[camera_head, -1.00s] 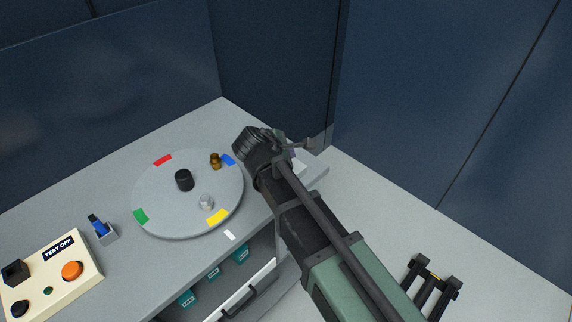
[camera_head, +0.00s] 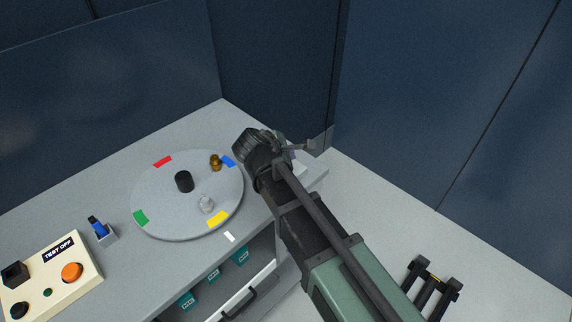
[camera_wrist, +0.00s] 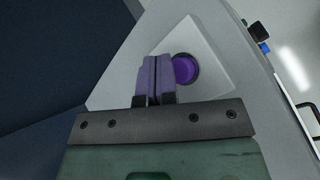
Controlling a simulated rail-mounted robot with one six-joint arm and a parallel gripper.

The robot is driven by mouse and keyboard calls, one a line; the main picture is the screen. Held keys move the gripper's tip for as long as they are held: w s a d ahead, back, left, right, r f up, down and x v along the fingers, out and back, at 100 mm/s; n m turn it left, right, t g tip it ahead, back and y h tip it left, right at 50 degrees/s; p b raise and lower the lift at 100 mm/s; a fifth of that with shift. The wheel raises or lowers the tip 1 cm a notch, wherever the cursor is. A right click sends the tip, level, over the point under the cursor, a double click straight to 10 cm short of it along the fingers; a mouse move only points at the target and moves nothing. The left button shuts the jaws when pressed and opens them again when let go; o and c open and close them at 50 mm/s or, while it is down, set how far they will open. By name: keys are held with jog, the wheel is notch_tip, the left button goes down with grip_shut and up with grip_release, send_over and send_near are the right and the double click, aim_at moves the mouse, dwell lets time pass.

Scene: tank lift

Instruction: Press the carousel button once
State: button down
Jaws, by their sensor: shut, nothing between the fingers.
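A round purple button (camera_wrist: 185,69) sits in a dark ring on a pale plate (camera_wrist: 120,88) in the wrist view. My gripper (camera_wrist: 155,60) is shut and empty. Its fingers, tinted purple, show just left of the button, close to its left edge. I cannot tell whether they touch the plate or how high they are above it. In the head view my gripper is at the right end of the bench, and my arm hides the button. The grey carousel disc (camera_head: 160,215) lies on the bench left of my arm, with red, blue, yellow and green marks at its rim.
On the disc stand a black knob (camera_head: 184,181), an amber bottle (camera_head: 215,163) and a clear vial (camera_head: 207,204). A control box (camera_head: 60,285) with an orange button and a small holder (camera_head: 107,236) are at left. Dark walls stand close behind the bench.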

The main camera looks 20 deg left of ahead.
jog(key=shift+f, duration=0.1)
dwell(0.6)
jog(key=shift+f+b, duration=0.35)
jog(key=shift+b, duration=0.05)
jog(key=shift+f+b, duration=0.5)
jog(key=shift+b, duration=0.05)
dwell(0.4)
jog(key=shift+r, duration=0.15)
jog(key=shift+r+p, duration=0.8)
jog(key=shift+p, duration=0.2)
notch_tip(320, 180, up, 5)
jog(key=p, duration=0.5)
jog(key=shift+r, duration=0.1)
